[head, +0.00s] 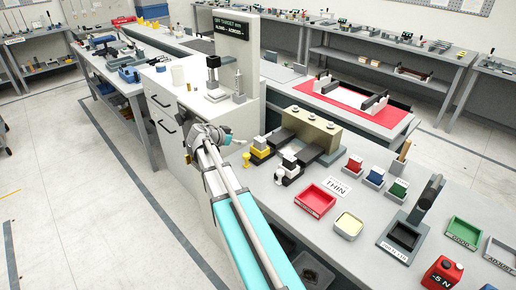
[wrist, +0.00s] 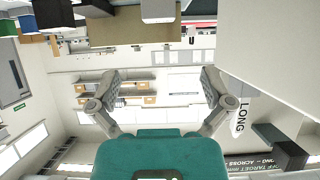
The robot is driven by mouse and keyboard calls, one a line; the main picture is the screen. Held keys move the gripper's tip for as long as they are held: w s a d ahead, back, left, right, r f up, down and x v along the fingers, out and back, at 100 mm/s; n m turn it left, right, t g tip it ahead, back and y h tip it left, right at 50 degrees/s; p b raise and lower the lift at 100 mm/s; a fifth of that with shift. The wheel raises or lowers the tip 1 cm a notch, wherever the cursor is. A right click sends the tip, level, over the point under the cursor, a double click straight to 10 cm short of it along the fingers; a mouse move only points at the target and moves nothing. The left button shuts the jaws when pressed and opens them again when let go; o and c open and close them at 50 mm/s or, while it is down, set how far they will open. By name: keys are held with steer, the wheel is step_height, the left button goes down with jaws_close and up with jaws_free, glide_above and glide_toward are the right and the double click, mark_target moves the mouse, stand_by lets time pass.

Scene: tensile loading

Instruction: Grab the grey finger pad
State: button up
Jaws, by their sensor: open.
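My gripper (head: 236,139) is at the end of my teal and grey arm, beside the white cabinet and left of the small stands on the bench. In the wrist view its two grey fingers (wrist: 161,88) are spread wide with nothing between them. A yellow stand (head: 260,154) and a black stand (head: 287,174) with pale tops are on the bench, right of the gripper. I cannot tell for certain which small part is the grey finger pad. A white block (wrist: 158,10) and a dark grey block (wrist: 55,14) show at the top of the wrist view.
A tan block (head: 312,126) stands behind the stands. The white cabinet (head: 176,112), with metal fixtures on top, is close on the gripper's left. A LONG sign (wrist: 240,117) shows in the wrist view.

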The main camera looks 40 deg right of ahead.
steer(key=shift+f, duration=0.1)
steer(key=b, duration=0.4)
glide_toward(260, 139)
steer(key=x, duration=0.3)
steer(key=shift+w+d+f, duration=0.15)
steer(key=shift+w+f, duration=0.05)
steer(key=shift+f, duration=0.3)
steer(key=shift+d+f, duration=0.2)
steer(key=shift+d, duration=0.45)
steer(key=shift+b+x, duration=1.25)
steer(key=shift+x, duration=1.35)
steer(key=shift+s+r, duration=0.1)
steer(key=c, duration=1.2)
steer(key=shift+r, duration=0.2)
